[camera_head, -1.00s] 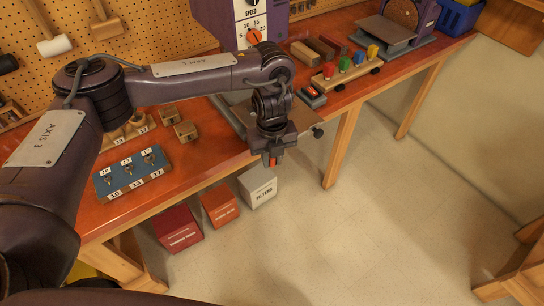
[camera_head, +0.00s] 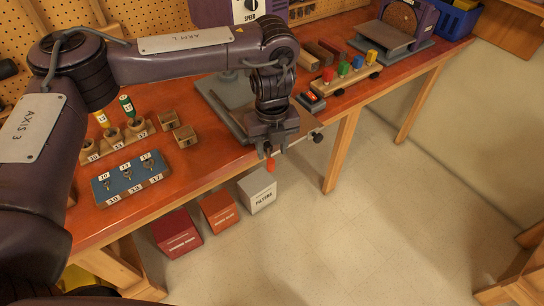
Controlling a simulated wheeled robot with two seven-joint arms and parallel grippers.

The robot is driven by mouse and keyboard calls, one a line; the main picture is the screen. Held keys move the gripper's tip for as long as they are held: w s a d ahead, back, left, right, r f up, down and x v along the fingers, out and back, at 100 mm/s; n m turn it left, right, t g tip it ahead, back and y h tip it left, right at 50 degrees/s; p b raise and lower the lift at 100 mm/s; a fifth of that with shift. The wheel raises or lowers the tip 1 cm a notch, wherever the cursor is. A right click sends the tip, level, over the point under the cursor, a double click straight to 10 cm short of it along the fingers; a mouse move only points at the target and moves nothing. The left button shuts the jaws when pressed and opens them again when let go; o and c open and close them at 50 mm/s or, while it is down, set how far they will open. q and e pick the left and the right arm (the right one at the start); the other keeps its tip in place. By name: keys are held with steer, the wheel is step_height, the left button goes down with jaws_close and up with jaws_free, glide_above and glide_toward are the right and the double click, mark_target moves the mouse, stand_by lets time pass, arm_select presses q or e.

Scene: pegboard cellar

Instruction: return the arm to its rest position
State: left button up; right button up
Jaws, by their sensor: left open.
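My left arm (camera_head: 185,40) comes in from the left and reaches across the workbench. Its gripper (camera_head: 270,157) points down at the bench's front edge, with a red-orange fingertip showing. The gripper is open and nothing shows between its fingers. My right gripper is not in view.
The bench (camera_head: 215,150) carries a blue board with hooks (camera_head: 131,178), a wooden rack with colored-handled tools (camera_head: 118,138), small wooden blocks (camera_head: 185,136) and a rack of colored pegs (camera_head: 345,72). Bins (camera_head: 257,190) stand below. The floor at right is clear.

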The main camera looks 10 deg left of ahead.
arm_select(q)
steer(key=shift+r, duration=1)
